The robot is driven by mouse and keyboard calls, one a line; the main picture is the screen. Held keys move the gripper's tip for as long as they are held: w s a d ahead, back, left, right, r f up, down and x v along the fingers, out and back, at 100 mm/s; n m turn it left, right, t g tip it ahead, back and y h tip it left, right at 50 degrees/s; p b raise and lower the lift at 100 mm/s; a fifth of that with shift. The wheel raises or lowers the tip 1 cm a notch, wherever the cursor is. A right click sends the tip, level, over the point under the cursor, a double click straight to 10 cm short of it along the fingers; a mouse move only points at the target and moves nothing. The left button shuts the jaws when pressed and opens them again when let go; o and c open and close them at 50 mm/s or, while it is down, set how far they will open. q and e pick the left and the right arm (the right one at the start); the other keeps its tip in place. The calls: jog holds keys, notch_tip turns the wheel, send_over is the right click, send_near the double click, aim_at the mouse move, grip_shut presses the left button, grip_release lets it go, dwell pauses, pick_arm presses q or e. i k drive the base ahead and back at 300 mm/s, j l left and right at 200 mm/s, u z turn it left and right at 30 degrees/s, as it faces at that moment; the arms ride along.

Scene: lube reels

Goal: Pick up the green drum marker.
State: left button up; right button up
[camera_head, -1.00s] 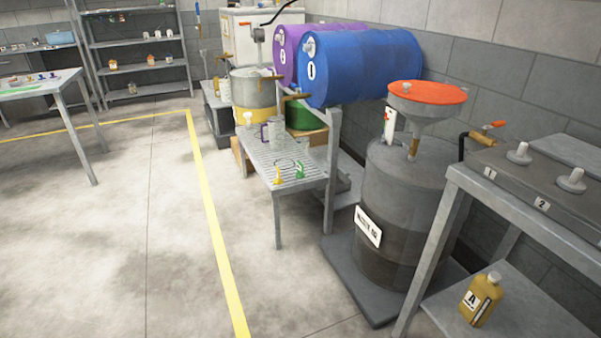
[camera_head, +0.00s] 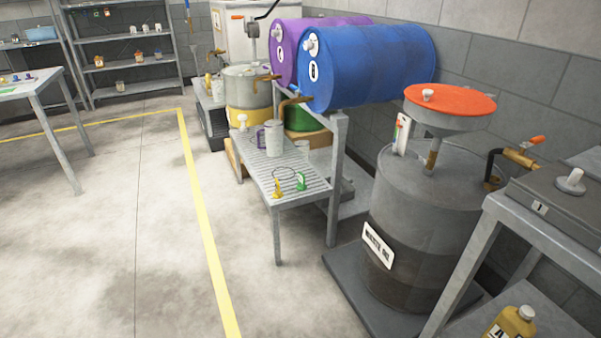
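A small green marker (camera_head: 302,182) stands near the front right of the slatted grey metal stand (camera_head: 316,190), below the blue drum. A similar yellow marker (camera_head: 277,188) stands to its left, and a dark ring or loop (camera_head: 285,173) lies just behind the two. I cannot tell whether the loop is joined to either marker. Neither of my grippers shows in the head view.
A blue drum (camera_head: 375,68) and a purple drum (camera_head: 290,35) lie above the stand. A grey waste oil drum (camera_head: 410,205) with an orange-topped funnel (camera_head: 450,98) stands to the right. A metal jug (camera_head: 274,138) is on the stand. Open floor (camera_head: 150,230) lies left.

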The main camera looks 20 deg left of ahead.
aim_at(302, 186)
jog(key=i+j, duration=0.6)
jog(key=i+j+z, duration=0.1)
jog(key=i+j, duration=0.5)
jog(key=j, duration=0.1)
